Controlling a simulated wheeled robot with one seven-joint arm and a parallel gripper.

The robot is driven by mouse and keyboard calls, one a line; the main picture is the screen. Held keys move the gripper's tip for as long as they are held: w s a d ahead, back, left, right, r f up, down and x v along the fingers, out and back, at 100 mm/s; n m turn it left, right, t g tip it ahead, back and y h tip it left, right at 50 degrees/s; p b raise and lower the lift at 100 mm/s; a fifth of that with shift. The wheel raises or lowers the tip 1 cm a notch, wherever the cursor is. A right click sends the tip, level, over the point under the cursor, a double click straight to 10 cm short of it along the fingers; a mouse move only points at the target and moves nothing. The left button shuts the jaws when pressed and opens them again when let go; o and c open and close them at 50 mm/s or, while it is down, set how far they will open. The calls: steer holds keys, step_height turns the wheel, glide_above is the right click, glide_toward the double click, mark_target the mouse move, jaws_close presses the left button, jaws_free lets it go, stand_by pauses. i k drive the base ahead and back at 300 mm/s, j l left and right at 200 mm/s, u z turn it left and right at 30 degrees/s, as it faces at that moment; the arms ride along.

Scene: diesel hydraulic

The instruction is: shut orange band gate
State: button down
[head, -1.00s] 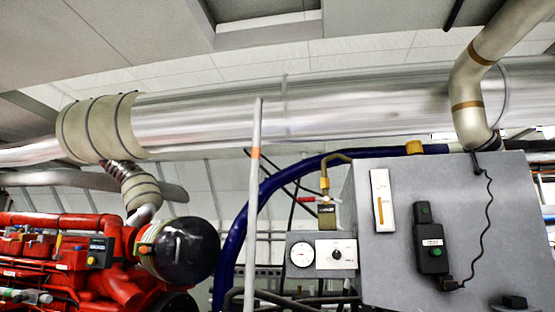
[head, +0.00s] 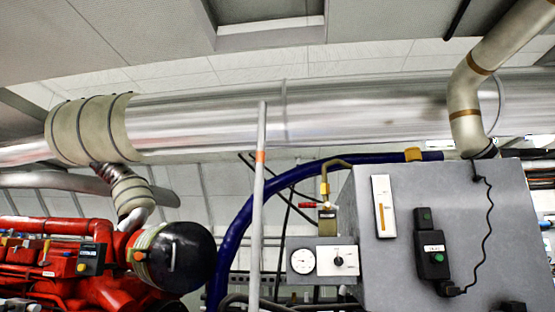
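I cannot tell for sure which part is the orange band gate. A pale upright pole (head: 258,205) with an orange band (head: 260,156) stands left of the grey cabinet. Right of it, a small brass valve (head: 324,188) with a red handle (head: 307,205) sits on a thin pipe; the handle lies roughly level. A large metal pipe (head: 465,97) at the upper right carries orange-brown bands. Whether any of these is open or shut does not show. My gripper is not in view.
A grey cabinet (head: 453,215) fills the right, with a black switch box (head: 431,256) and a white-framed gauge (head: 384,206). A dial panel (head: 323,256) sits beside it. A dark blue hose (head: 240,225) arches behind the pole. A red engine (head: 60,265) is at the lower left.

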mark_target(255, 266)
steer(key=k+l, duration=0.35)
steer(key=l, duration=0.15)
steer(key=k+l, duration=0.35)
steer(key=l, duration=0.1)
